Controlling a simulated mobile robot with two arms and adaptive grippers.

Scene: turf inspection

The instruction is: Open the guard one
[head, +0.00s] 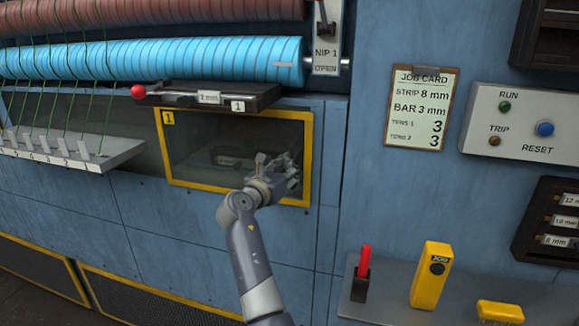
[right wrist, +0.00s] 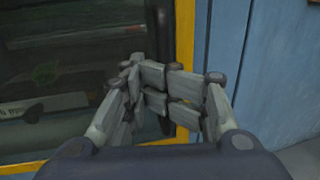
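Guard one is a dark see-through panel in a yellow frame (head: 238,115), marked with a yellow "1" tag at its top left corner. It sits flat in the blue machine front and looks closed. My right gripper (head: 284,174) is in front of its lower right part. My left gripper is out of view.
A dark bar with a red knob (head: 138,91) juts out above the guard. A grey shelf (head: 120,152) with threads is at left. A ledge at lower right holds a red-handled tool (head: 364,262) and a yellow JOG pendant (head: 431,275). A control box (head: 525,125) is at right.

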